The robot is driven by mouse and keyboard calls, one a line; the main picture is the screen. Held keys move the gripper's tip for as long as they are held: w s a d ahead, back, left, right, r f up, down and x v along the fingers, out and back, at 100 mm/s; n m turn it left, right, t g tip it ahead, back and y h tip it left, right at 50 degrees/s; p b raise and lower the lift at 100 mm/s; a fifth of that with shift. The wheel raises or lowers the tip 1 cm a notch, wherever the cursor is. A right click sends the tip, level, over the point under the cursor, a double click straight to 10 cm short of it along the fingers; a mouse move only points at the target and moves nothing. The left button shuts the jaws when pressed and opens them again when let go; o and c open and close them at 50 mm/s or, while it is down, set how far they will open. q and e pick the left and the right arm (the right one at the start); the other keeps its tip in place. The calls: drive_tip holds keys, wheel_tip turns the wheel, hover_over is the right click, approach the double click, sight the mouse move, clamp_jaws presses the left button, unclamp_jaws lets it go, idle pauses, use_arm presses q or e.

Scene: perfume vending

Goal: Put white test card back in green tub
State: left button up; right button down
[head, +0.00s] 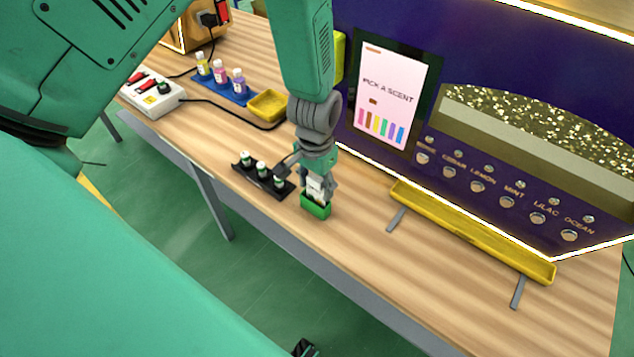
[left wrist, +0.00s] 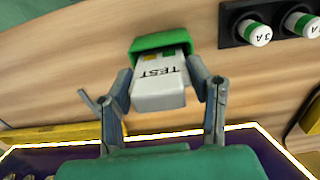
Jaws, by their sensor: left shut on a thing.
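The white test card (left wrist: 160,92), marked TEST, is between the fingers of my left gripper (head: 317,185). In the head view the card (head: 316,188) shows just above the green tub (head: 316,209), which stands on the wooden table. The left gripper is shut on the card and points down over the tub. In the left wrist view the card's far end overlaps the opening of the green tub (left wrist: 160,41); how deep it sits is hidden. A small dark part at the bottom edge of the head view may be my right gripper (head: 304,348); its jaws cannot be made out.
A black rack (head: 250,183) with small white-capped vials stands just left of the tub. The purple vending machine with a screen (head: 388,95) and a long yellow tray (head: 470,230) is to the right. A yellow dish (head: 268,104), a blue bottle tray (head: 232,93) and a power strip (head: 150,96) stand farther back.

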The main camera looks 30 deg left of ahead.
use_arm(q)
drive_tip(key=shift+f, duration=0.5)
drive_tip(key=o, duration=1.8)
drive_tip(key=shift+r, duration=0.2)
drive_tip(key=shift+r+p, duration=0.65)
drive_tip(key=shift+r, duration=0.1)
drive_tip(key=shift+r, duration=0.15)
drive_tip(key=shift+r+p, duration=3.75)
drive_tip(key=shift+r, duration=0.25)
